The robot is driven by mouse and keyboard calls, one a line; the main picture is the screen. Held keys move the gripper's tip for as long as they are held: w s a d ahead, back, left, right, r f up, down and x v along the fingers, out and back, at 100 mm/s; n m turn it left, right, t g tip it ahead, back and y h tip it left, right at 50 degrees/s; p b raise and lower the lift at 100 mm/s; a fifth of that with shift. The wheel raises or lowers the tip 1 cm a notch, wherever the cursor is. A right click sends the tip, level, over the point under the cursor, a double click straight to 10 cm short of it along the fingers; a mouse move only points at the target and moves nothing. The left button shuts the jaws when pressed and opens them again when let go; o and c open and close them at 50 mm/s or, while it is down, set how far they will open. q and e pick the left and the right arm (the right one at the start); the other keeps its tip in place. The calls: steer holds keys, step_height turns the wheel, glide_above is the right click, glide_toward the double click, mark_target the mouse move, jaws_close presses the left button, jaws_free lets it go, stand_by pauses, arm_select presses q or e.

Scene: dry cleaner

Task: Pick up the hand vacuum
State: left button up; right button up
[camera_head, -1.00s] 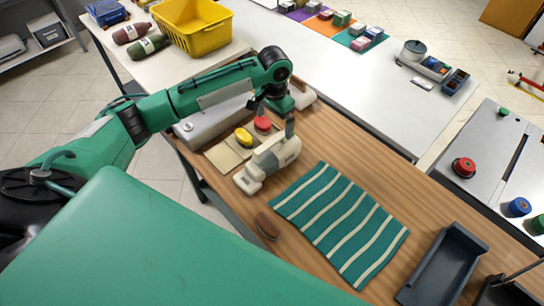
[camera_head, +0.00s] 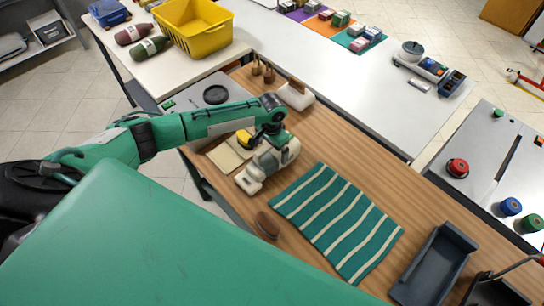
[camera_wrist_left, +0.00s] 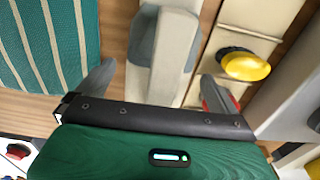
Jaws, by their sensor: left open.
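The hand vacuum (camera_head: 252,176) is beige and grey and lies on the wooden table. My left gripper (camera_head: 271,142) is over the vacuum's far part and hides some of it in the head view. In the left wrist view the vacuum's light body with a grey section (camera_wrist_left: 163,50) lies between the two fingers of my left gripper (camera_wrist_left: 160,78). The fingers are spread, with a gap on either side of the vacuum. The right gripper does not show.
A brown brush (camera_head: 268,225) is nearer. A dark tray (camera_head: 435,265) stands at the right end.

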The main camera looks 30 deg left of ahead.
arm_select(q)
steer(key=shift+w, duration=0.1)
steer(key=c, duration=2.1)
steer(key=shift+r, duration=0.1)
